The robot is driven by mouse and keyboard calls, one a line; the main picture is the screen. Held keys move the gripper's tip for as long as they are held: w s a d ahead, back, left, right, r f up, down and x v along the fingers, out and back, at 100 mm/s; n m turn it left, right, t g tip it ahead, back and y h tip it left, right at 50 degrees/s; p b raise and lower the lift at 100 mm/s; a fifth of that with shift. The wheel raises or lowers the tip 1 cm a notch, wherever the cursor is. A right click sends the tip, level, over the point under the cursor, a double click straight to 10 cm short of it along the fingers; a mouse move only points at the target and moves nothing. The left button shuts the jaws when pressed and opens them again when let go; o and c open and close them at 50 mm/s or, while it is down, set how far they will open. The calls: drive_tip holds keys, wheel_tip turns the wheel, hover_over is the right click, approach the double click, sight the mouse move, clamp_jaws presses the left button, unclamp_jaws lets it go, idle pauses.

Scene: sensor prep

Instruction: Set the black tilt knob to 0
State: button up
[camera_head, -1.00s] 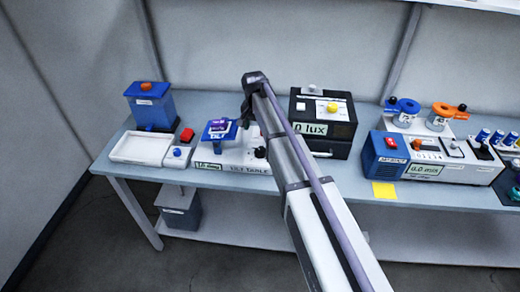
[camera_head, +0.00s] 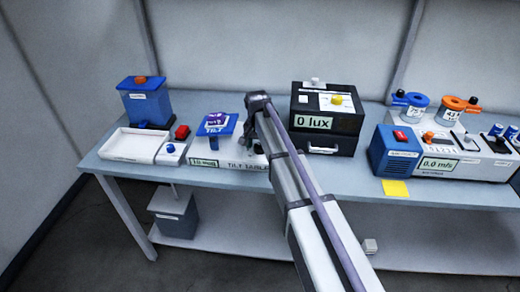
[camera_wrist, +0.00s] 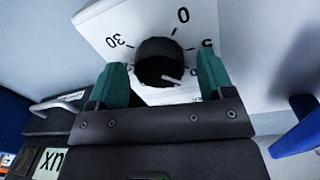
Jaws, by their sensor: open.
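The black tilt knob (camera_wrist: 158,62) sits on a white dial plate (camera_wrist: 120,25) in the wrist view. Marks 0 and 30 and a partly hidden one starting with 5 or similar stand around it. A pale pointer line on the knob points to the lower right, away from the 0. My gripper (camera_wrist: 162,69) is open, its green fingers on either side of the knob; I cannot tell if they touch it. In the head view the tilt table (camera_head: 234,164) carries a blue tilted platform (camera_head: 217,125), and my arm hides most of its knob. Its small display is unreadable.
The black lux box (camera_head: 327,118) stands right of the arm. A white tray (camera_head: 133,145) and a small red-button box (camera_head: 172,151) lie to the left. A blue-ended device (camera_head: 394,148) and a yellow note (camera_head: 395,187) lie to the right.

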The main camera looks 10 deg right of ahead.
drive_tip(key=c, duration=0.9)
drive_tip(key=shift+n, duration=0.3)
drive_tip(key=n, duration=0.8)
drive_tip(key=shift+s+a+n+t, duration=0.1)
drive_tip(key=shift+n+t, duration=0.2)
drive_tip(key=n, duration=0.4)
drive_tip(key=shift+n, duration=2.5)
